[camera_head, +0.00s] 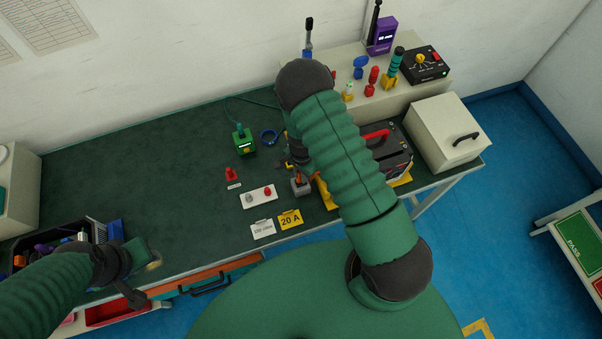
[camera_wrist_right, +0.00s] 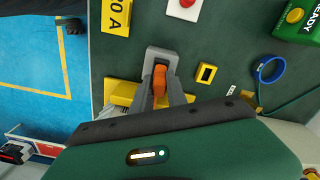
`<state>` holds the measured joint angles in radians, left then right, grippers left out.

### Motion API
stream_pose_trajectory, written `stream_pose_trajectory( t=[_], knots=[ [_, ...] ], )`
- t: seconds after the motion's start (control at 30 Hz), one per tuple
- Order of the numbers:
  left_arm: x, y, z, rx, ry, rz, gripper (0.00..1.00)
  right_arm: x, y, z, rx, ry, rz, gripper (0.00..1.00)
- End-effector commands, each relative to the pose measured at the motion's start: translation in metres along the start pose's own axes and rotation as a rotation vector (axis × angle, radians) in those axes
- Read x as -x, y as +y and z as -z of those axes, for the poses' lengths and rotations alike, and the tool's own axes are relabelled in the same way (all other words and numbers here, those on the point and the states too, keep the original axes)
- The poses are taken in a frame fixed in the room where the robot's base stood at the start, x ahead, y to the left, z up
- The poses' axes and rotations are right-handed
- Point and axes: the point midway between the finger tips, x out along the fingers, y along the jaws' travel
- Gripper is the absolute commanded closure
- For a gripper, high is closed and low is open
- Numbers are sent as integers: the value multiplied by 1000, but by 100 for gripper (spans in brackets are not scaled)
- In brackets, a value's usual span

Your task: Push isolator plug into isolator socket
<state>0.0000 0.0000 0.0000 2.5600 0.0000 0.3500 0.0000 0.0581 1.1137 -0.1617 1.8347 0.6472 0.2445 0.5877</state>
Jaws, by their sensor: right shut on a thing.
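The orange isolator plug (camera_wrist_right: 160,78) sits between my right gripper's grey fingers in the right wrist view. My right gripper (camera_wrist_right: 163,92) is shut on it. The grey isolator socket (camera_wrist_right: 158,53) is right at the fingertips, with the plug at or in it. How deep the plug sits is hidden by the fingers. In the head view the grey socket (camera_head: 301,189) stands near the bench's front edge, with orange showing above it. My right arm covers part of this area. My left gripper (camera_head: 150,262) is at the bench's left front; its jaws are unclear.
A black-and-red unit (camera_head: 388,150) stands to the right. A dark bin (camera_head: 70,243) is at far left. The bench's middle-left is clear.

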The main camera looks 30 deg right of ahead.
Motion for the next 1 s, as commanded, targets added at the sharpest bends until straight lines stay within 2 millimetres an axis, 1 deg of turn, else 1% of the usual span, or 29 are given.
stream_pose_trajectory(
  t=[0.43, 0.47, 0.63, 0.67, 0.93, 1.0],
  knots=[
    [-8, 0, -2, 0, 0, 0, 64, -11, 0, 0, 0, -1, -2, 100],
    [-8, 0, -2, 0, 0, 0, 64, -11, 0, 0, 0, -1, -2, 81],
    [-8, 0, -2, 0, 0, 0, 64, -10, 0, 0, 0, -1, -2, 58],
    [-8, 0, -2, 0, 0, 0, 64, -10, 0, 0, 0, -1, -2, 56],
    [-8, 0, -2, 0, 0, 0, 64, -9, 0, 0, 0, 0, 0, 56],
    [-8, 0, -2, 0, 0, 0, 64, -5, 0, 0, 1, 0, 1, 56]
  ],
)
